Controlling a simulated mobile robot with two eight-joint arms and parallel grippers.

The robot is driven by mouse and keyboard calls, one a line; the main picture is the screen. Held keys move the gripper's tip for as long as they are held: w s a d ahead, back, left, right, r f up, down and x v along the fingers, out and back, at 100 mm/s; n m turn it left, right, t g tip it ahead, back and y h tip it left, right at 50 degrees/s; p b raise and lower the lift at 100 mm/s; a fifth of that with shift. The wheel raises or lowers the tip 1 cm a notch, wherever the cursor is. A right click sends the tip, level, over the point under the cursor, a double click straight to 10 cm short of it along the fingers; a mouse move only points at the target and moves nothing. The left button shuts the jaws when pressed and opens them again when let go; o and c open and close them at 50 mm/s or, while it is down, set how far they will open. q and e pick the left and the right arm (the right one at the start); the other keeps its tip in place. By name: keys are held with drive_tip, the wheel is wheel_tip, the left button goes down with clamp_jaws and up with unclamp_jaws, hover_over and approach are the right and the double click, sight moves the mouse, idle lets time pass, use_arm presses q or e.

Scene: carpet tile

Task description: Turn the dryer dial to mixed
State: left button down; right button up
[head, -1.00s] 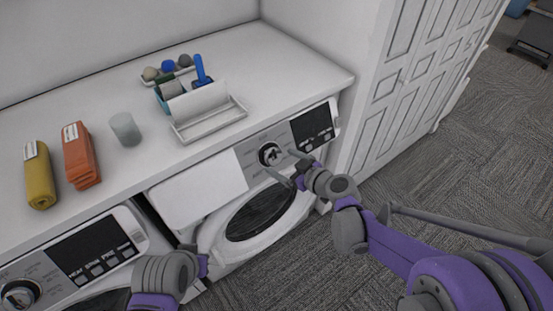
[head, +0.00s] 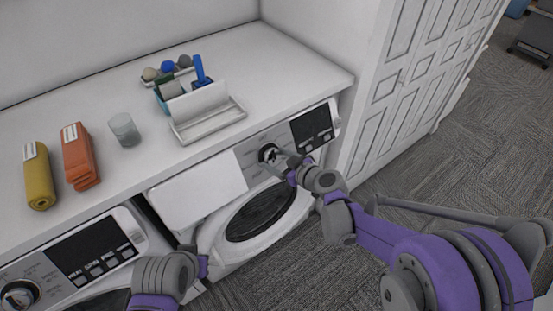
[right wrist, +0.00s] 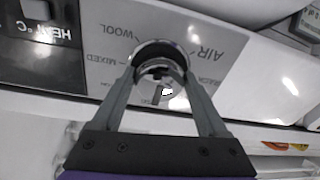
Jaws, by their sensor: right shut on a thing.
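The dryer (head: 285,200) is the right machine under the counter. Its round dial (head: 268,152) has a dark centre and a bright rim, and it also shows in the right wrist view (right wrist: 160,52). There the word MIXED (right wrist: 100,60) is printed left of the dial, WOOL (right wrist: 120,33) at upper left and AIR (right wrist: 200,55) at right. My right gripper (head: 278,160) is at the dial, with its fingers on both sides of the dial's grip (right wrist: 160,72), shut on it. The exact pointer setting is hard to tell. My left arm is at the bottom left; its fingers are not clear.
A second machine with its own dial (head: 20,294) stands at left. On the counter (head: 290,60) are a yellow bundle (head: 39,178), an orange bundle (head: 80,157), a glass (head: 124,130) and a white caddy (head: 208,122). A panelled cabinet (head: 400,90) stands right of the dryer.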

drive_tip(key=shift+c, duration=0.4)
drive_tip(key=shift+m, duration=0.4)
drive_tip(key=m+b, duration=0.1)
drive_tip(key=m, duration=0.2)
drive_tip(key=m+t+b, duration=0.1)
drive_tip(key=m, duration=0.5)
drive_tip(key=shift+s+a+h, duration=0.1)
drive_tip(key=shift+a+h, duration=0.05)
drive_tip(key=shift+h, duration=0.25)
drive_tip(key=m+b, duration=0.1)
drive_tip(key=m, duration=0.3)
drive_tip(key=shift+a+m+h, duration=0.1)
drive_tip(key=shift+m+h, duration=0.2)
drive_tip(key=shift+r+m+b, duration=0.15)
drive_tip(key=shift+m+b, duration=0.55)
drive_tip(key=shift+m, duration=1.4)
